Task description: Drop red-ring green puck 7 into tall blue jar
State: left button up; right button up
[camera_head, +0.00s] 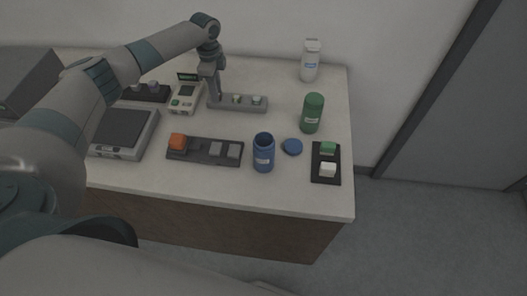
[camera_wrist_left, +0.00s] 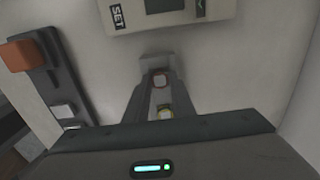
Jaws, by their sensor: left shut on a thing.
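My left gripper (camera_head: 213,98) points down at the left end of a small grey rack (camera_head: 245,107). My right gripper is not in view.
A dark tray (camera_head: 205,157) with an orange block (camera_head: 178,141) lies left of the blue jar. A green jar (camera_head: 312,115), white bottle (camera_head: 310,62) and black tray (camera_head: 326,178) stand to the right. An instrument (camera_head: 185,98) is left of the rack.

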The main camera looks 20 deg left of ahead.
pick_arm(q)
jog(key=shift+r, duration=0.1)
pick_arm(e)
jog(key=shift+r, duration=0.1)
pick_arm(q)
jog(key=shift+r+p, duration=3.3)
jog(key=shift+r, duration=0.1)
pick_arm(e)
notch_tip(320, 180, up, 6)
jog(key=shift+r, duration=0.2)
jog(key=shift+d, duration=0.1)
